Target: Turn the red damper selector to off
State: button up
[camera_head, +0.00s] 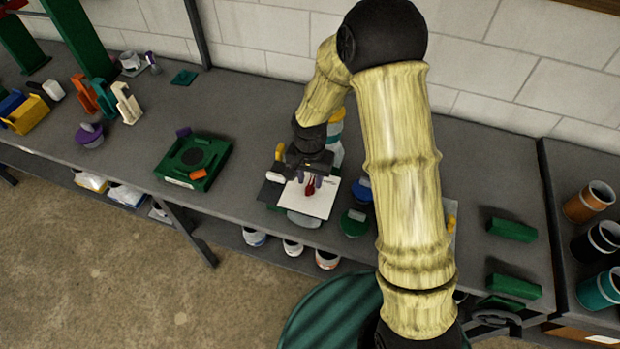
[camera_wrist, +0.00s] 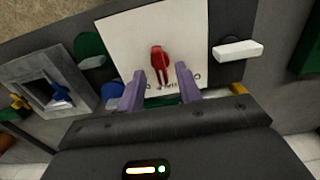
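The red damper selector (camera_wrist: 160,62) is a red knob with a pointer on a white square panel (camera_wrist: 118,32), seen in the wrist view. Small dark marks sit along the panel edge nearest my gripper, too small to read. In the head view the red selector (camera_head: 310,187) shows on the white panel (camera_head: 322,206) on the workbench. My gripper (camera_wrist: 160,82) has two purple fingers, spread apart on either side of the red pointer's end. A gap shows between fingers and pointer. In the head view my gripper (camera_head: 311,180) hangs over the panel.
A white-handled lever (camera_wrist: 237,51) sits beside the panel, and a grey box with a blue knob (camera_wrist: 58,92) stands on its other side. In the head view a green device (camera_head: 194,160) lies left on the bench (camera_head: 245,125). Green blocks (camera_head: 512,229) lie right.

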jog(key=shift+f, duration=0.95)
jog(key=shift+c, duration=0.4)
grip_shut()
